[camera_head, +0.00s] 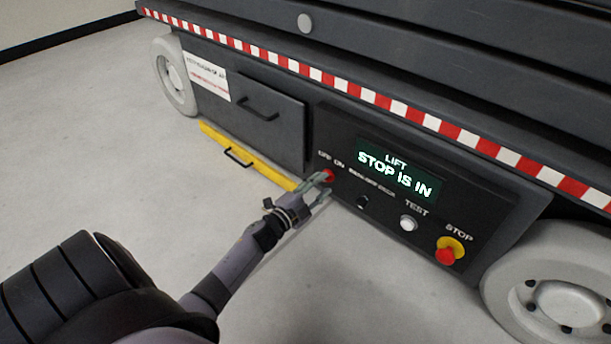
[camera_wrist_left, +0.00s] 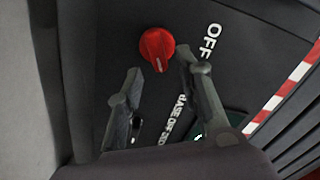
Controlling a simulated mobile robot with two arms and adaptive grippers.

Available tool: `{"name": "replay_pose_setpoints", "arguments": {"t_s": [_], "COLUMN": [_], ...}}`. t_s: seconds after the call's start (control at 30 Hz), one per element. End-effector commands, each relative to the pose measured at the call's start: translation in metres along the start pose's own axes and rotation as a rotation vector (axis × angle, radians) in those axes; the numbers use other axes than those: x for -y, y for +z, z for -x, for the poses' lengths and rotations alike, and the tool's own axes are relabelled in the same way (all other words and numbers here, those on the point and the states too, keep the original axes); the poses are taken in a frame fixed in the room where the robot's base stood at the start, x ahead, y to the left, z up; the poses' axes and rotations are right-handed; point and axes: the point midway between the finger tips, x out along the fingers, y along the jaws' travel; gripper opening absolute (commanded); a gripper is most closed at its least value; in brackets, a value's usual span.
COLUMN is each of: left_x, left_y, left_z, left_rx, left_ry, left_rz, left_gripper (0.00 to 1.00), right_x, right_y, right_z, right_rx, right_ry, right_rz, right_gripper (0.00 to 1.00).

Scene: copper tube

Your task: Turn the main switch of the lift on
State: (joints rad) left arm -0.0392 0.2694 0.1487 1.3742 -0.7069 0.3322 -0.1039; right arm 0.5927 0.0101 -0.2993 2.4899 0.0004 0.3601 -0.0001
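The lift's main switch (camera_head: 328,175) is a red rotary knob at the left end of the dark control panel, under the OFF/ON lettering. In the left wrist view the red knob (camera_wrist_left: 157,49) sits just beyond the fingertips, with the word OFF to its right. My left gripper (camera_head: 318,187) is at the knob in the head view. Whether a fingertip touches the knob I cannot tell. The display (camera_head: 398,172) is lit and reads LIFT, STOP IS IN. My right gripper is not in view.
The panel also has a small black selector (camera_head: 362,202), a white TEST button (camera_head: 408,223) and a red STOP button on a yellow base (camera_head: 449,251). A yellow bar (camera_head: 247,157) runs low at the left. White wheels (camera_head: 556,297) flank the lift. The floor in front is clear.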

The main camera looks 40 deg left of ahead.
Motion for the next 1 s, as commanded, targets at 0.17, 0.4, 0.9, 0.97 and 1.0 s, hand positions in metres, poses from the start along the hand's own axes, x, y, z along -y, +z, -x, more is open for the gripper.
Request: {"name": "replay_pose_setpoints", "arguments": {"t_s": [0.17, 0.4, 0.9, 0.97, 1.0], "left_x": [-0.002, -0.001, 0.000, 0.000, 0.000], "left_y": [0.001, 0.000, 0.000, 0.000, 0.000], "left_z": [0.041, 0.083, 0.097, 0.097, 0.097], "left_rx": [0.002, 0.001, 0.000, 0.000, 0.000], "left_ry": [0.003, 0.002, 0.001, 0.001, 0.001], "left_rz": [0.000, 0.000, -0.001, -0.001, -0.001], "left_gripper": [0.33, 0.33, 0.33, 0.33, 0.33], "right_x": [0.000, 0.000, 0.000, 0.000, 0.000], "right_y": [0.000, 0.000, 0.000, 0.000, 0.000], "right_z": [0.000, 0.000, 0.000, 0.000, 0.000], "right_rx": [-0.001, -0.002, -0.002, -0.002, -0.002], "right_ry": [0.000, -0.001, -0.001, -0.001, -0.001], "right_rz": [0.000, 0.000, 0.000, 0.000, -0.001], "right_gripper": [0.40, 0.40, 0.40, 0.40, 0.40]}}
